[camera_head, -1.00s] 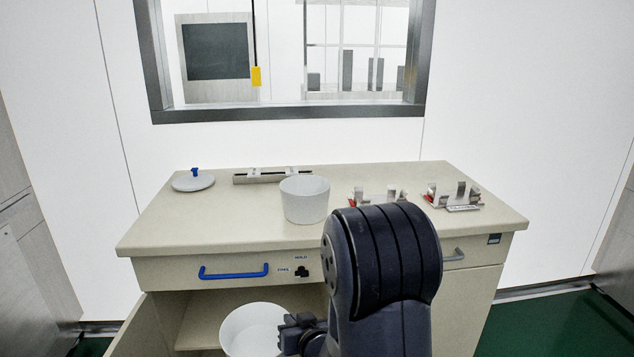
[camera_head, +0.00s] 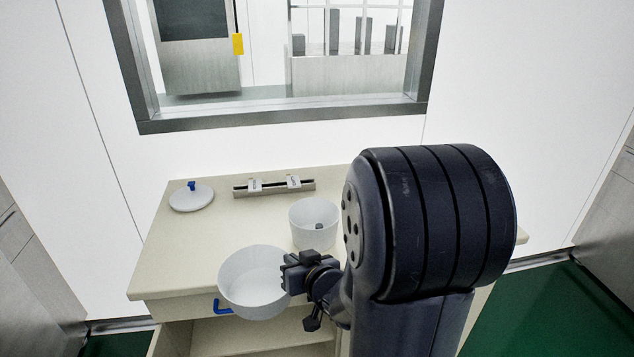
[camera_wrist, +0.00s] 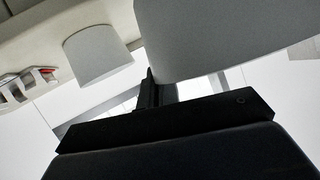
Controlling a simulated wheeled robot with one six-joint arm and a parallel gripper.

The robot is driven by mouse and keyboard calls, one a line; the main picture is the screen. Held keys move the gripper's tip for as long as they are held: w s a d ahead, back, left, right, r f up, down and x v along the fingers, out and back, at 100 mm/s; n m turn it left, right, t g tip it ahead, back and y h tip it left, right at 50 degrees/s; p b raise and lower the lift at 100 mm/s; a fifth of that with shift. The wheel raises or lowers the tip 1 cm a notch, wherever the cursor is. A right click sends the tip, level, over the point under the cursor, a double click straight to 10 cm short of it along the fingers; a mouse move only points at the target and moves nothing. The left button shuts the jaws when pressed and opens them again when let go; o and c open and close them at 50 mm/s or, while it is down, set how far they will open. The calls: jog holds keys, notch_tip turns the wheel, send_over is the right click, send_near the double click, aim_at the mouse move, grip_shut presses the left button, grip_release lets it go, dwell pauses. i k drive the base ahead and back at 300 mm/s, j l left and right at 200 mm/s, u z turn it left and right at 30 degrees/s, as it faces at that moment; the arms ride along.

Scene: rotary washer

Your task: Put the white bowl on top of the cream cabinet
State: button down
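The white bowl (camera_head: 252,283) is held at its right side by my gripper (camera_head: 290,273), in front of and above the front edge of the cream cabinet (camera_head: 160,262). The bowl's open top faces up toward the head camera. In the wrist view the bowl (camera_wrist: 220,35) fills the upper right, against my gripper (camera_wrist: 152,88). The fingertips are mostly hidden by the bowl and the gripper body. The bowl overlaps the blue drawer handle in the head view.
A white cup-like container (camera_head: 314,226) stands on the cabinet top just behind my gripper. A white lid with a blue knob (camera_head: 191,198) and a metal rail (camera_head: 274,187) are farther back. The left part of the top is clear. My arm hides the right part.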

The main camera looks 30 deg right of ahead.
aim_at(227, 244)
jog(key=i+j, duration=0.1)
jog(key=i, duration=0.85)
